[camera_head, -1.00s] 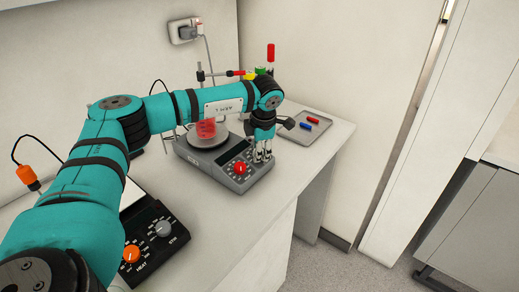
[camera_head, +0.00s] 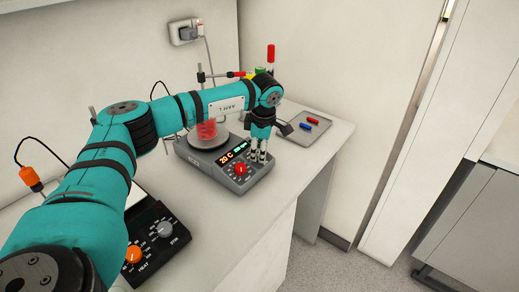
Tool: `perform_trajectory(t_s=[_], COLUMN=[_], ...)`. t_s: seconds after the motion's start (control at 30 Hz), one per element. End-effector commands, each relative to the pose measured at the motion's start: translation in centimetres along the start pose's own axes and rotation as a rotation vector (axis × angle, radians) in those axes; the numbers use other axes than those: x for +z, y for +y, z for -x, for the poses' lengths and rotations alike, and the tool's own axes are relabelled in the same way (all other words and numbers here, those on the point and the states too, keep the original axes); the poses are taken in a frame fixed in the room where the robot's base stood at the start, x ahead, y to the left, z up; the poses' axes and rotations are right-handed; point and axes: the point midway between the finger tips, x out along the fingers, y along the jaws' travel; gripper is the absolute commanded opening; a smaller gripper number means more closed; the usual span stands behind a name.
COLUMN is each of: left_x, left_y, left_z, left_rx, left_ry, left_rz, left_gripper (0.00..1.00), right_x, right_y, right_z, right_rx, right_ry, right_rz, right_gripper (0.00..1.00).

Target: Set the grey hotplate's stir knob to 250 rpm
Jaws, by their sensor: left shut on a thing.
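The grey hotplate (camera_head: 195,165) stands on the bench with a beaker of red liquid (camera_head: 206,132) on its round plate. Its display (camera_head: 232,152) is lit, with "20 C" in orange and smaller green figures too small to read. A red knob (camera_head: 240,170) shows on its front panel. My left gripper (camera_head: 259,158) points down at the panel's right side, right of the red knob. Its fingers are shut at the place of the stir knob, which they hide. The knob's setting cannot be read. My right gripper is not in view.
A dark hotplate (camera_head: 160,250) with an orange HEAT knob (camera_head: 134,254) and a grey STIR knob (camera_head: 164,229) is at the front left. A grey tray (camera_head: 318,137) with red and blue items lies behind my gripper. The bench's right front is clear.

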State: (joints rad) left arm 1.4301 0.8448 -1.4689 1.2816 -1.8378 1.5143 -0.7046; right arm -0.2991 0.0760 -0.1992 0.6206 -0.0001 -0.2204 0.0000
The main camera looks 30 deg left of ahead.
Motion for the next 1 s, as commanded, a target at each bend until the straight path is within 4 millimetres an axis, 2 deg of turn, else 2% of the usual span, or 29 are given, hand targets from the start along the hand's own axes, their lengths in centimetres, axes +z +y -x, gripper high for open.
perform_trajectory(t_s=[0.63, 0.67, 0.7, 0.8, 1.0], left_x=[0.07, 0.06, 0.07, 0.05, 0.03], left_y=[0.15, 0.15, 0.15, 0.12, 0.07], left_z=[0.19, 0.2, 0.19, 0.15, 0.08], left_rx=[-0.006, -0.006, -0.006, -0.007, -0.009], left_ry=[-0.003, -0.003, -0.003, -0.002, -0.001], left_rz=[-0.059, -0.059, -0.059, -0.059, -0.059], left_gripper=[0.0, 0.36, 0.41, 0.54, 0.55], right_x=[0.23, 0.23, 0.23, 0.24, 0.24], right_y=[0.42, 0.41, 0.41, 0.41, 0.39], right_z=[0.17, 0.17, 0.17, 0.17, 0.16], right_rx=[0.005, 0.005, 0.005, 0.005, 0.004], right_ry=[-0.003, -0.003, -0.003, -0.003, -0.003], right_rz=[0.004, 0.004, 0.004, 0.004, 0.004], right_gripper=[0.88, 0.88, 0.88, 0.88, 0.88])
